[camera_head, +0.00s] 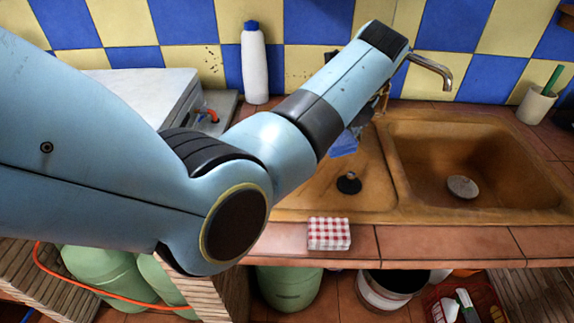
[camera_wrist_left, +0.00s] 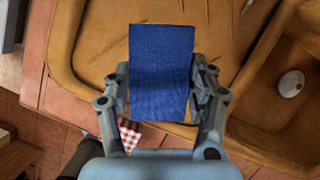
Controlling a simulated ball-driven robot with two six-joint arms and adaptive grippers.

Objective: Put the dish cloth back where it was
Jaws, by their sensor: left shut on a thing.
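A blue cloth (camera_wrist_left: 162,75), the dish cloth by its look, is held between the fingers of my left gripper (camera_wrist_left: 161,82). In the wrist view it appears as a flat rectangle above the drainer side of the brown sink. In the head view only a blue corner of the cloth (camera_head: 344,145) shows below my left forearm, which hides most of the gripper. My right gripper is in neither view.
A red-and-white checked folded cloth or sponge (camera_head: 329,233) lies on the tiled front edge. The sink basin (camera_head: 470,165) is at right, with a tap (camera_head: 432,68) behind. A white bottle (camera_head: 254,65) stands at the back. A cup with a green brush (camera_head: 536,104) is at right.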

